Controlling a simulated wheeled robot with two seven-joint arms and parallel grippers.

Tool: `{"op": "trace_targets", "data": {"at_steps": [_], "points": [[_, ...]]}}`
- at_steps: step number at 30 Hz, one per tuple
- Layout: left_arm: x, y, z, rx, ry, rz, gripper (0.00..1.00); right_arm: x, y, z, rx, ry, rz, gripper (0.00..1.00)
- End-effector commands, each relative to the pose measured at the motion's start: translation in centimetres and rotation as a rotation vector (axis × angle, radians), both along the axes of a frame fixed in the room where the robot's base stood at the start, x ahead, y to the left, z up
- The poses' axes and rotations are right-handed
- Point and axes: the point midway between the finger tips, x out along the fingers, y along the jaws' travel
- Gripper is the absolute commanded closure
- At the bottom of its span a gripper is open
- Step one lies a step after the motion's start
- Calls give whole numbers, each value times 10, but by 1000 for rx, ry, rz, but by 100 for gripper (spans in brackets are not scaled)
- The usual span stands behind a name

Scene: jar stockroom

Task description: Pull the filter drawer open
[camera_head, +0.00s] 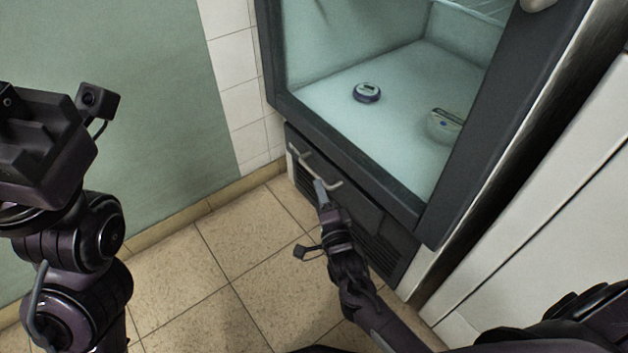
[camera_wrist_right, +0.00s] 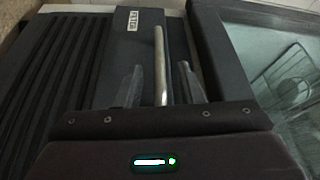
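The filter drawer (camera_head: 348,205) is a dark front low on the glass-fronted cabinet, with a pale metal bar handle (camera_head: 315,166). It looks shut. In the right wrist view the handle (camera_wrist_right: 160,62) rises between my two fingers, beside a small white label (camera_wrist_right: 137,19) that seems to read FILTER. My right gripper (camera_head: 320,188) is at the handle, open, with a finger on each side and narrow gaps to the bar. My left gripper (camera_head: 42,150) is raised at the far left, away from the drawer; its fingers cannot be made out.
Above the drawer, the cabinet's glass (camera_head: 330,60) shows a round blue-and-white jar (camera_head: 367,92) and another container (camera_head: 444,125) inside. Dark slatted vents (camera_wrist_right: 55,75) lie beside the drawer front. The tiled floor (camera_head: 225,260) in front is clear. A white panel (camera_head: 540,210) stands at right.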

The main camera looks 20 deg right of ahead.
Motion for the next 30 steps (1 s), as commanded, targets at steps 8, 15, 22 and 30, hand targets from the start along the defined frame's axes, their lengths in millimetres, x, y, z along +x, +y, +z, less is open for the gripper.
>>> {"op": "trace_targets", "data": {"at_steps": [8,15,22,30], "points": [[-12,-4,4,6,-54,2,64,44,-2,1,-2,-2,0,66],[-15,-4,8,7,-68,5,64,55,-2,3,-3,2,0,66],[-15,-4,9,7,-66,5,64,55,-2,3,-3,2,0,71],[-16,-4,9,7,-68,6,64,55,-2,3,-3,2,0,100]]}}
